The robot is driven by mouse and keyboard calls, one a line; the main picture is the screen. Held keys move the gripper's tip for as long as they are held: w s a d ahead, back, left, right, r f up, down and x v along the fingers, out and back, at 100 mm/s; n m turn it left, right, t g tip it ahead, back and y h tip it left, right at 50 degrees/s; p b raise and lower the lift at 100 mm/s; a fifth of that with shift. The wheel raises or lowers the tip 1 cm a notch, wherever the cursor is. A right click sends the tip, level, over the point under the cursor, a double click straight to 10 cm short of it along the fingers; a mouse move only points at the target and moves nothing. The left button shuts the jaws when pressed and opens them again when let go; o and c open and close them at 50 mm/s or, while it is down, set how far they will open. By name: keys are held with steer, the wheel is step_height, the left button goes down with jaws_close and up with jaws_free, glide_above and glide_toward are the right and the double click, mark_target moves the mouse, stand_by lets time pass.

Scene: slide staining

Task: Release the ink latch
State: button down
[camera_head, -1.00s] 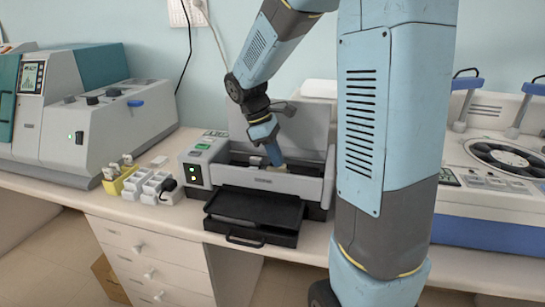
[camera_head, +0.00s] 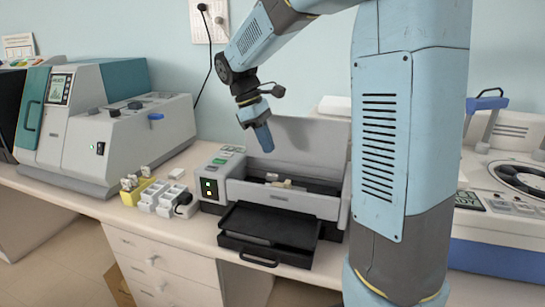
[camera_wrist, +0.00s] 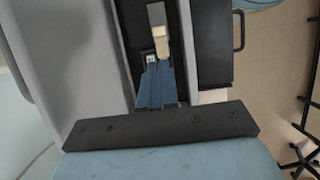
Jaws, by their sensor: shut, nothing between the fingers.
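The grey printer-like machine (camera_head: 289,199) stands on the bench with its lid (camera_head: 305,140) raised. Inside its open bay are a small cream block (camera_head: 285,184) and dark parts; the block also shows in the wrist view (camera_wrist: 161,45). I cannot make out which part is the ink latch. My gripper (camera_head: 264,143) is above the bay, tilted downward, clear of the machine and empty. Its blue fingers (camera_wrist: 156,84) are shut, and in the wrist view the cream block appears just beyond their tips. The fingers partly cover the bay there.
A black tray (camera_head: 268,227) sticks out at the machine's front. White holders (camera_head: 167,198) and a yellow rack (camera_head: 138,190) stand to its left, a large grey and teal instrument (camera_head: 125,133) farther left. A white and blue machine (camera_head: 505,205) is on the right.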

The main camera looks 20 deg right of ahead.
glide_toward(282, 185)
steer(key=f, duration=0.1)
steer(key=w+a+f, duration=0.1)
steer(key=f, duration=0.3)
steer(key=shift+w+a+f, duration=0.15)
steer(key=shift+a, duration=0.1)
steer(key=shift+s+d, duration=0.75)
steer(key=shift+d, duration=0.2)
steer(key=shift+s+d, duration=0.4)
steer(key=shift+d, duration=0.25)
steer(key=shift+s, duration=0.1)
